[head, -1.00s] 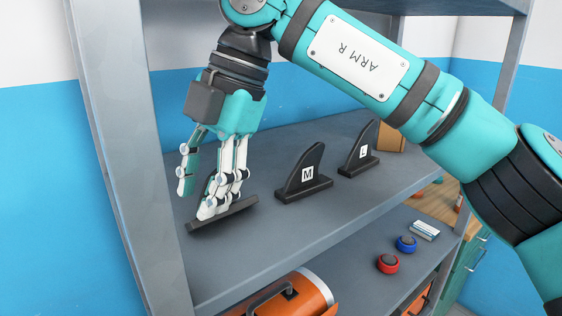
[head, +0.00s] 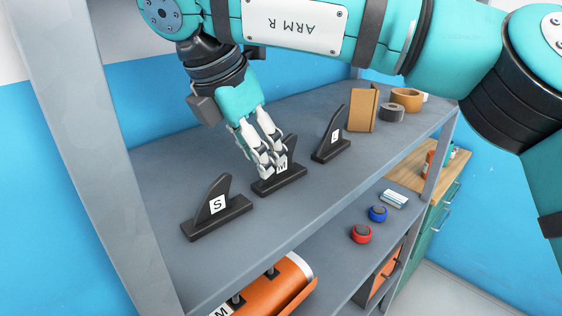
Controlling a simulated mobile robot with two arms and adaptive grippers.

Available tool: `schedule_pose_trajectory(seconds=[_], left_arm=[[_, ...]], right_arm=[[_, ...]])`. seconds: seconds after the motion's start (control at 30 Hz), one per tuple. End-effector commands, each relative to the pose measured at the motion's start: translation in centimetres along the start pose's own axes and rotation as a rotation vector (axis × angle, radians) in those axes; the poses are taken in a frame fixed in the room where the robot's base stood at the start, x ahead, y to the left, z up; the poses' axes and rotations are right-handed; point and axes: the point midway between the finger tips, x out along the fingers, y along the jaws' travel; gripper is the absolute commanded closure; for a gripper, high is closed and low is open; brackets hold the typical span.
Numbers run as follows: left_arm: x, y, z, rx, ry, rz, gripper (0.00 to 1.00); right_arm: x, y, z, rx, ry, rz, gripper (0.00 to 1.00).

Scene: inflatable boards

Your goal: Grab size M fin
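Three black fins stand in a row on the grey shelf. The size M fin (head: 291,181) is in the middle, upright on its base, with its label partly covered by my fingers. The size S fin (head: 217,205) stands to its left and the size L fin (head: 332,140) to its right. My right gripper (head: 268,172) reaches down from above with its white fingers in front of the M fin. I cannot tell whether the fingers touch the fin or how far they are closed. My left gripper is not in view.
A grey metal shelf (head: 225,252) carries the fins. A cardboard box (head: 362,110) and tape rolls (head: 406,98) stand at its far right end. The lower shelf holds a red cap (head: 361,234), a blue cap (head: 378,213) and an orange cylinder (head: 262,290). The shelf post (head: 95,160) rises on the left.

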Motion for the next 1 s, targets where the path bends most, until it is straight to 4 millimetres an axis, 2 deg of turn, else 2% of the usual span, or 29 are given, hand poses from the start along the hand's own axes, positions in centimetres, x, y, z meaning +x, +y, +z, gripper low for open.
schedule_pose_trajectory(seconds=[0.13, 0.27, 0.5, 0.77, 1.0], left_arm=[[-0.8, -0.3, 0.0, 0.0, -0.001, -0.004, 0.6], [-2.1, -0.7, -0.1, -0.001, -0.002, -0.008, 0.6], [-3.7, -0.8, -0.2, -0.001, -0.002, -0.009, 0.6], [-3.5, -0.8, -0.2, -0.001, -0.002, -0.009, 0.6], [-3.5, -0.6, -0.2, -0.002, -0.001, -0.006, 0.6]], right_arm=[[0.3, -0.1, 1.4, 0.002, 0.0, -0.002, 0.65], [1.1, -0.1, 3.6, 0.003, 0.002, -0.002, 0.65], [4.1, -0.1, 3.4, -0.003, 0.001, -0.002, 0.65], [4.5, 0.0, 3.3, -0.001, 0.0, 0.0, 0.65], [4.5, 0.0, 3.3, -0.001, 0.0, 0.0, 0.97]])
